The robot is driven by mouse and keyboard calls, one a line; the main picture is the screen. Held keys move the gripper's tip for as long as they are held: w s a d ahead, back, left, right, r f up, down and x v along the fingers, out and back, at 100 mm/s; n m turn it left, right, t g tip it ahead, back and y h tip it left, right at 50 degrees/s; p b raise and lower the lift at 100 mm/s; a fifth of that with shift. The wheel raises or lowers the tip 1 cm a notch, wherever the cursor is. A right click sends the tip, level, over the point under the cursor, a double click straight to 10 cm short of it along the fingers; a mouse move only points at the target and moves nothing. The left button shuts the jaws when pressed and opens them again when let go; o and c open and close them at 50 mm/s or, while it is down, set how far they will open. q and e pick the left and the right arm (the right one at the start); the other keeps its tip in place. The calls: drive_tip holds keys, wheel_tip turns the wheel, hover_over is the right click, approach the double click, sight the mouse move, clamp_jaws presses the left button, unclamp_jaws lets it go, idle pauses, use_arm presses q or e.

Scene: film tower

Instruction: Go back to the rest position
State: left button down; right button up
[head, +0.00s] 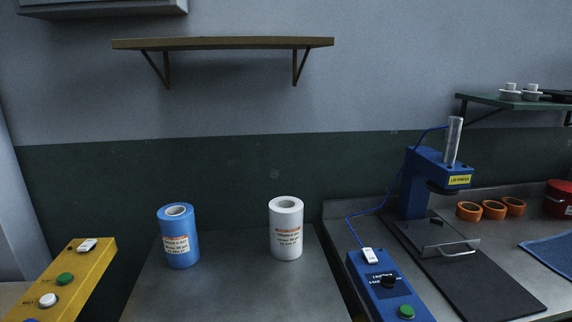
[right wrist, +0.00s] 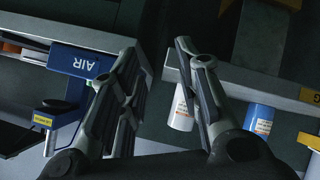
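My right gripper (right wrist: 157,52) shows in the right wrist view with its two fingers spread apart and nothing between them. Neither gripper shows in the head view, and my left gripper is in no view. A blue film roll (head: 179,240) and a white film roll (head: 286,232) stand upright, apart from each other, on the grey table (head: 225,290). In the right wrist view, parts of the white roll (right wrist: 181,112) and the blue roll (right wrist: 259,119) show beyond the right finger, which partly hides the white one.
A yellow button box (head: 82,275) is at left, and a blue control box (head: 388,285) at right. A blue press (head: 420,185) stands on the right bench beside several orange rings (head: 493,209). An empty wooden shelf (head: 225,43) hangs above the rolls.

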drive_tip(key=s+f+m+g, duration=0.1)
drive_tip(key=s+f+g, duration=0.2)
drive_tip(key=s, duration=0.3)
drive_tip(key=s+d+f+m+g, duration=0.1)
drive_tip(key=s+f+g, duration=0.15)
drive_tip(key=s, duration=0.35)
drive_tip(key=s+f+m+g, duration=0.1)
drive_tip(key=s+f+g, duration=0.15)
drive_tip(key=s, duration=0.45)
wheel_tip(320, 180, down, 27)
drive_tip(key=s+g+p, duration=0.1)
drive_tip(key=s+d+f+g+p, duration=0.1)
drive_tip(key=s+d+f, duration=0.2)
drive_tip(key=s+f, duration=1)
drive_tip(key=s, duration=0.3)
drive_tip(key=shift+s+d+f, duration=0.15)
drive_tip(key=shift+s+f, duration=0.05)
drive_tip(key=shift+f, duration=0.1)
